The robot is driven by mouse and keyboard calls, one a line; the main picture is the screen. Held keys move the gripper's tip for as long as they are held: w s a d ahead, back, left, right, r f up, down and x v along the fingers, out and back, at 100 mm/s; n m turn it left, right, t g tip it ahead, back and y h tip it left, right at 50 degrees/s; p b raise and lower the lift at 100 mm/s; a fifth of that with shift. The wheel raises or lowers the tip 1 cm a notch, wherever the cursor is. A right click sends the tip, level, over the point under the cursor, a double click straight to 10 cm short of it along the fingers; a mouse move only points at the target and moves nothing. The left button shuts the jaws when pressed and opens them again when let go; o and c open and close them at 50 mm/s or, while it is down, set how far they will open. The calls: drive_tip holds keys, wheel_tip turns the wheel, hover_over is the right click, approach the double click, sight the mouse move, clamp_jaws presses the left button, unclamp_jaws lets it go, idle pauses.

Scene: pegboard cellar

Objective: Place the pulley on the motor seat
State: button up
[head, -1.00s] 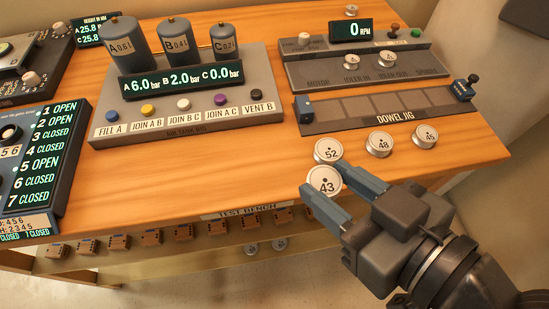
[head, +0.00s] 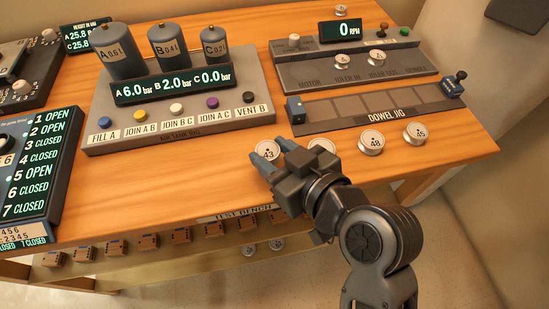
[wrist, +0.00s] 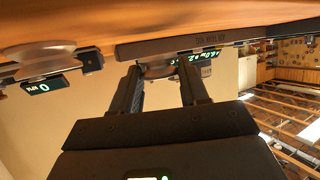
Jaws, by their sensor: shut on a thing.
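The pulley marked 43 (head: 268,154), a pale round disc, is between the fingertips of my gripper (head: 266,157), left of the other loose discs. My gripper is shut on it. In the wrist view the disc's edge (wrist: 158,71) shows between the two fingers (wrist: 160,88), with the bench upside down. How high the disc is above the bench is hard to tell. The spindle rig (head: 350,74) stands at the back right, with a MOTOR label at its left end. No disc shows at that end; the seat itself is too small to make out.
Discs 48 (head: 371,143) and 45 (head: 415,134) lie at the bench's right front; another (head: 321,145) is partly hidden behind my gripper. The dowel jig (head: 375,107) lies between them and the rig. The tank rig (head: 178,125) stands left. Two small discs sit on the rig's idlers.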

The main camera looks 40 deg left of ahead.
drive_tip(key=shift+f, duration=1.05)
drive_tip(key=shift+f, duration=0.35)
drive_tip(key=o, duration=1.1)
drive_tip(key=shift+r, duration=0.1)
drive_tip(key=shift+c, duration=0.2)
drive_tip(key=shift+r, duration=0.1)
drive_tip(key=b+v, duration=0.1)
drive_tip(key=v, duration=0.7)
drive_tip(key=shift+f, duration=0.25)
